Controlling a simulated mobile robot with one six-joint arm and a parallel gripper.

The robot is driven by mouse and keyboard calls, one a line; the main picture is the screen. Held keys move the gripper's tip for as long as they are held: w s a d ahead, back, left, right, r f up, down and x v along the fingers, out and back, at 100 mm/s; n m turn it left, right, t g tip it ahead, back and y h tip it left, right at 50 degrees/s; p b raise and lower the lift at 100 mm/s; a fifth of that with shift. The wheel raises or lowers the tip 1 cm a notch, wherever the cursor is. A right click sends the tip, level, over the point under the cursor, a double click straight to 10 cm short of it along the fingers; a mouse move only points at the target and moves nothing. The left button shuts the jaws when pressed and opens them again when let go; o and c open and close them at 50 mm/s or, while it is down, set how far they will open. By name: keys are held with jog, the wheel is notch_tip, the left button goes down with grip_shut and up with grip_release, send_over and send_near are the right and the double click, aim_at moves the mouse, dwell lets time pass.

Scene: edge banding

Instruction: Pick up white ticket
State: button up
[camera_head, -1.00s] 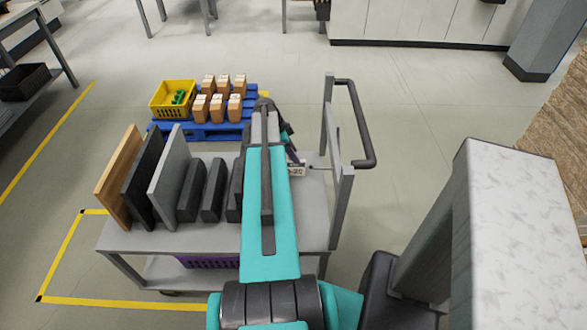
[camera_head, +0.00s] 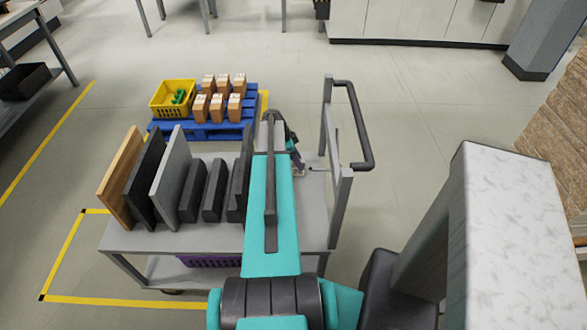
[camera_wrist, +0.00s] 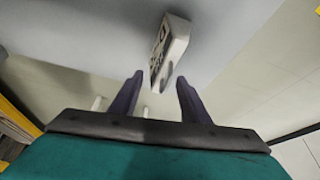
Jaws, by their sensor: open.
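The white ticket (camera_wrist: 171,48) shows in the wrist view as a small white block with dark print, close ahead of the fingertips and near the middle. It appears to lie on the grey cart top (camera_head: 312,215). My gripper (camera_wrist: 156,82) is open, with its two dark fingers apart and nothing clearly between them. The ticket's near end is around the level of the fingertips; I cannot tell whether they touch. In the head view my arm covers most of the gripper (camera_head: 298,160), and the ticket is mostly hidden there.
Upright panels (camera_head: 168,178) and dark blocks (camera_head: 213,190) stand on the cart left of my arm. The cart's handle (camera_head: 360,130) rises at the right. Behind is a blue pallet (camera_head: 207,133) with boxes (camera_head: 217,105) and a yellow basket (camera_head: 160,103).

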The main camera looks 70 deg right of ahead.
dwell(0.4)
grip_shut()
